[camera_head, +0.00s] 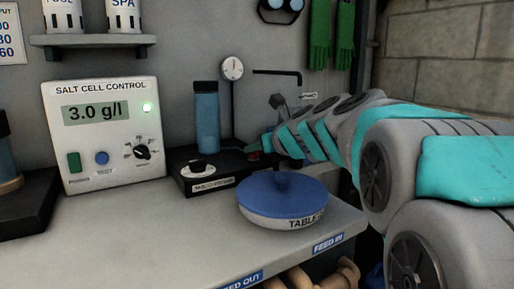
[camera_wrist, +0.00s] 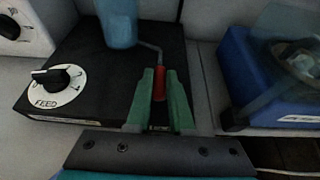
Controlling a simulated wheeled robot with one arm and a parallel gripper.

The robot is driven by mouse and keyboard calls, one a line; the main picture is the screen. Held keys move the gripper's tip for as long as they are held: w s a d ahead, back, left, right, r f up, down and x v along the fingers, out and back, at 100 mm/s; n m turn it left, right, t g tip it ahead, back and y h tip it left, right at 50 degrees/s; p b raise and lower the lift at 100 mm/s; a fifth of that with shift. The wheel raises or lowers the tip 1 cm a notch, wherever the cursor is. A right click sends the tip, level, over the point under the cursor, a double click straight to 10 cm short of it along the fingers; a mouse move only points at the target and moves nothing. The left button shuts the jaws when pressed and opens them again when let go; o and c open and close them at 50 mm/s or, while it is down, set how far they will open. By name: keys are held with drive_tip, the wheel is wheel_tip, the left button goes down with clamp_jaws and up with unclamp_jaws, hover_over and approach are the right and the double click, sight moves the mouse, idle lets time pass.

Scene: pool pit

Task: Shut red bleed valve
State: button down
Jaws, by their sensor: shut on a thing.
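The red bleed valve shows as a small red lever (camera_wrist: 159,86) on the black base (camera_wrist: 92,70) in the wrist view, beside the foot of the blue cylinder (camera_wrist: 117,22). A thin grey tube runs from the cylinder to the lever. My gripper (camera_wrist: 159,75) has green fingers on either side of the lever and is shut on it. In the head view, a bit of red (camera_head: 254,155) shows at my gripper (camera_head: 263,147), right of the blue cylinder (camera_head: 206,117). My fingers and arm hide most of the valve there.
The salt cell control box (camera_head: 103,134) stands at left. A FEED dial (camera_wrist: 50,83) sits on the base. A blue unit (camera_wrist: 258,85) lies right.

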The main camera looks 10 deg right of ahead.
idle(0.5)
drive_tip(key=c, duration=0.8)
unclamp_jaws()
drive_tip(key=shift+v, duration=3.9)
